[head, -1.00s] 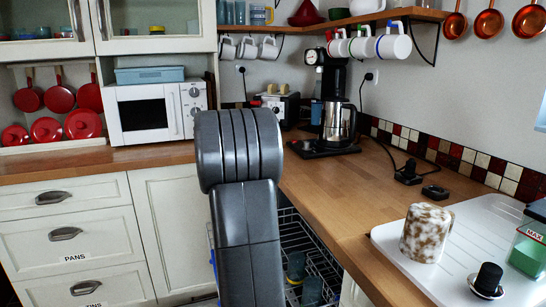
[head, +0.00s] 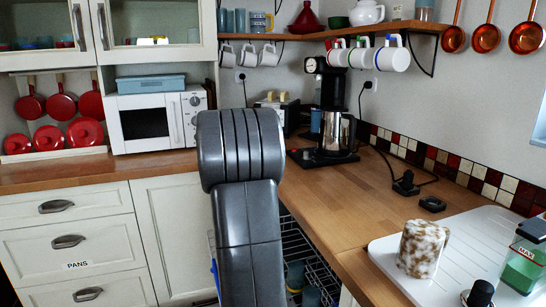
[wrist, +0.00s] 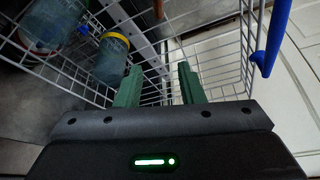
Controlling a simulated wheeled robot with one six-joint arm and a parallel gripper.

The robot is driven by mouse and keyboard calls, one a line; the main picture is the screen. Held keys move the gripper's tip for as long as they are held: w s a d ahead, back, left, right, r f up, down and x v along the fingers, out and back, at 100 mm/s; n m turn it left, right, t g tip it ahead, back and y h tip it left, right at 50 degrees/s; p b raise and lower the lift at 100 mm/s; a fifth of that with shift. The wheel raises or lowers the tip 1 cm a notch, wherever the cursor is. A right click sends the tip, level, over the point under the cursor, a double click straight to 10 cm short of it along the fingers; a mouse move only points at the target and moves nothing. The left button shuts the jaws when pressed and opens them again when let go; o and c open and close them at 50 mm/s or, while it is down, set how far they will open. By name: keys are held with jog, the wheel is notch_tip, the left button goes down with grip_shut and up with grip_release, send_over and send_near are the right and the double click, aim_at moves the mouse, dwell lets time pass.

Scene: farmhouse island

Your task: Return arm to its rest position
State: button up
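My arm stands upright in the middle of the head view and hides part of the corner cabinet; my gripper is not visible there. In the wrist view my gripper (wrist: 158,88) has two green fingers spread apart with a clear gap between them. Nothing is held between them. Beyond the fingers is a white wire dishwasher rack (wrist: 220,62).
The rack holds glass tumblers (wrist: 112,60), one with a yellow rim, near the left finger. A blue handle (wrist: 270,45) is at upper right. On the counter (head: 340,205) stand a kettle (head: 334,135), a mottled mug (head: 423,248) on a white drainer (head: 390,255), and a microwave (head: 155,120).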

jog(key=w+d+r+p, duration=0.2)
jog(key=r+p, duration=0.7)
jog(key=p, duration=0.6)
jog(key=shift+w+d, duration=0.4)
jog(key=shift+w, duration=0.35)
jog(key=shift+r, duration=0.1)
